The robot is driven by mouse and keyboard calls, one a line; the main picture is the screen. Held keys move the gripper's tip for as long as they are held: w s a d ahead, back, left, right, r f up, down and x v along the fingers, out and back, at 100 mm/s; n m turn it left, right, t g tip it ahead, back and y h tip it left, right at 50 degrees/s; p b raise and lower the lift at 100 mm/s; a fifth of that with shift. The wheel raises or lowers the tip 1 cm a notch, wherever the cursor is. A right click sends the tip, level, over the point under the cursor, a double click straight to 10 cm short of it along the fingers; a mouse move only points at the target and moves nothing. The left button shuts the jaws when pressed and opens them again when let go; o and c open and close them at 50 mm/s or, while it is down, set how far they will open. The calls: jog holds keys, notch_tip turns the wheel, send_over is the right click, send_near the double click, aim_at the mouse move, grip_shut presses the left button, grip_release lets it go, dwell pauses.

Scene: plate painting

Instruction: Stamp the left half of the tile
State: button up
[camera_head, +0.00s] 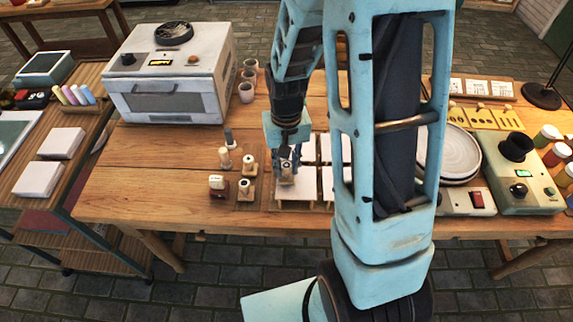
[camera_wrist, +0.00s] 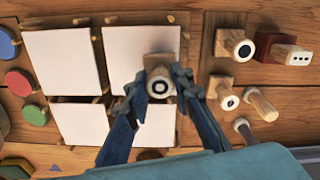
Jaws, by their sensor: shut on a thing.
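Several blank white tiles lie two by two in a wooden tray (camera_head: 272,206). In the head view one tile (camera_head: 298,191) is at the front left, under my gripper; my arm partly hides the right-hand ones. In the wrist view the upper right tile (camera_wrist: 128,50) and the lower right tile (camera_wrist: 158,128) are closest to the stamp. My gripper (camera_head: 287,168) is shut on a wooden stamp (camera_wrist: 160,82) with a dark ring on its top. The stamp appears over the inner edge between these two tiles; I cannot tell whether it touches. No print shows on them.
Other stamps, one wooden (camera_wrist: 233,45) and one dark red (camera_head: 218,184), stand left of the tray in the head view. A white oven (camera_head: 170,80) is at the back left. Stacked plates (camera_head: 452,150) and a green machine (camera_head: 515,170) are at the right. The front table edge is clear.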

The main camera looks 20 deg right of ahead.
jog(key=shift+f+b, duration=0.45)
jog(key=shift+f, duration=0.1)
dwell(1.2)
jog(key=shift+r, duration=0.1)
jog(key=shift+r+p, duration=2.7)
jog(key=shift+r, duration=0.8)
jog(key=shift+f, duration=0.1)
